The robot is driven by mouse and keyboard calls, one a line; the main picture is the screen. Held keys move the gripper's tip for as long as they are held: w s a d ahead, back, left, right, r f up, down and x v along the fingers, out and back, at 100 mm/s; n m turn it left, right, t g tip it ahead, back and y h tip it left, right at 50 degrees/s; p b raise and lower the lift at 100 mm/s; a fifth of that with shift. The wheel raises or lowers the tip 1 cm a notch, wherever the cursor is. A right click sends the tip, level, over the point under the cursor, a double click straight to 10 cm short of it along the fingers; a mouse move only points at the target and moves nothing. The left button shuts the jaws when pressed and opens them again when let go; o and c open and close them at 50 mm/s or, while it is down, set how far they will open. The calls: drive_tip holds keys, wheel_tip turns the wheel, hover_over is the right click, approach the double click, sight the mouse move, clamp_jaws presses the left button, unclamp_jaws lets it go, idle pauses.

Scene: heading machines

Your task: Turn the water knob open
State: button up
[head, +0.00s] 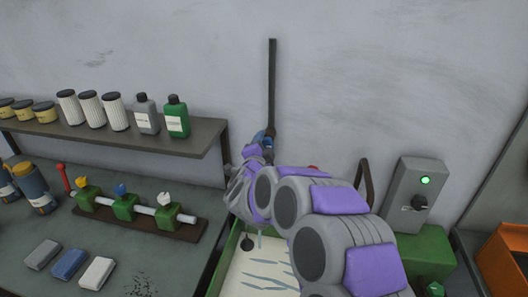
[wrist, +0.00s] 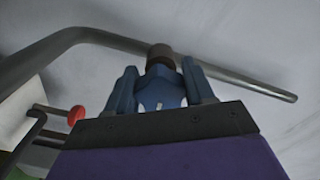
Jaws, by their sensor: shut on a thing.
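My gripper (wrist: 160,68) has its blue fingers on either side of a dark, rounded piece (wrist: 159,51) by the grey pipe (wrist: 230,70) in the wrist view. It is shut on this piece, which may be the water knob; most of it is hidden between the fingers. In the head view my gripper (head: 266,137) is at the wall, at the low end of the upright dark pipe (head: 272,85). A red round knob (wrist: 76,115) on thin dark rods shows left of the gripper in the wrist view, apart from it.
A green-framed basin (head: 235,240) with a pale inside and bluish streaks lies below my arm. A shelf (head: 150,138) with bottles and the bench (head: 110,262) with a valve rack (head: 140,215) stand left. A grey switch box (head: 413,190) with a green light stands right.

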drive_tip(key=shift+f+m+b, duration=0.15)
drive_tip(key=shift+m+b, duration=0.3)
drive_tip(key=shift+m, duration=0.25)
drive_tip(key=o, duration=1)
drive_tip(key=shift+o, duration=0.2)
drive_tip(key=s+a+p, duration=0.1)
drive_tip(key=s, duration=0.7)
drive_tip(key=s+a+p, duration=0.2)
drive_tip(key=s, duration=0.7)
drive_tip(key=shift+a, duration=0.25)
